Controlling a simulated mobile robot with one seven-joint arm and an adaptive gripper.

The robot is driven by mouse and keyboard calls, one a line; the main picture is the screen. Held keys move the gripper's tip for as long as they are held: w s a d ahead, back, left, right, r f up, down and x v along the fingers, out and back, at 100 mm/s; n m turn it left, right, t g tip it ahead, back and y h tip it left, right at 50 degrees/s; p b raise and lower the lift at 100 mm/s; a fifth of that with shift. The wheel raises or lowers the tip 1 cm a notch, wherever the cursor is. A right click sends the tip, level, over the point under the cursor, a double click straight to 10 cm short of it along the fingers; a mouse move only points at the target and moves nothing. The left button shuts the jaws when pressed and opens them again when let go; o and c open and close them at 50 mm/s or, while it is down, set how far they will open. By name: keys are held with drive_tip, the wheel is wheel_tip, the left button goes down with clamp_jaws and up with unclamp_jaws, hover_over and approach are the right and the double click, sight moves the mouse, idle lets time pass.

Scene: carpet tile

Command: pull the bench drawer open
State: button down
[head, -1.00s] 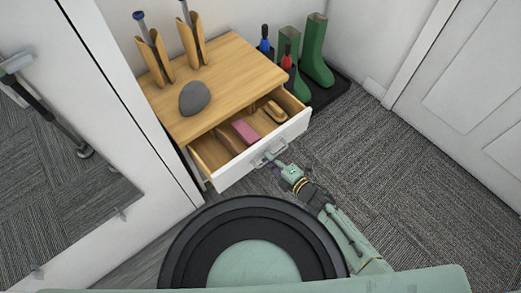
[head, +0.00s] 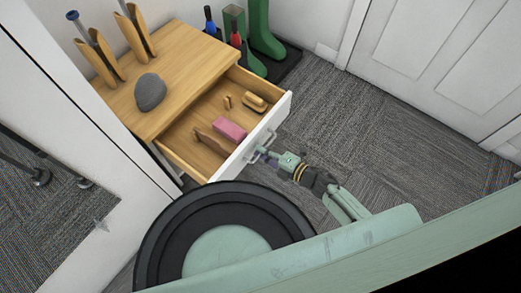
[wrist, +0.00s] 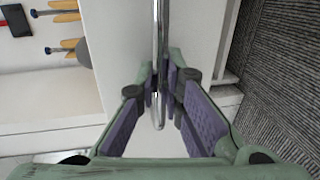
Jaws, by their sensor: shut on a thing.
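The bench (head: 185,62) has a wooden top and a drawer (head: 262,128) with a white front, pulled well out. Inside the drawer lie a pink block (head: 229,129), a wooden brush (head: 255,102) and other small wooden pieces. The metal handle (head: 262,146) is on the drawer front. My gripper (head: 260,152) is at the handle, and in the wrist view its purple-padded fingers (wrist: 163,88) are closed around the handle bar (wrist: 159,35). The fingertips partly hide the bar.
A grey stone (head: 150,92) and boot-shaped wooden forms (head: 97,55) are on the bench top. Green boots (head: 262,35) stand on a black tray (head: 285,65) behind. A white door (head: 440,60) is at the right, with open carpet (head: 380,135) before it.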

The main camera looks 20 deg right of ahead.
drive_tip(key=c, duration=1.7)
unclamp_jaws()
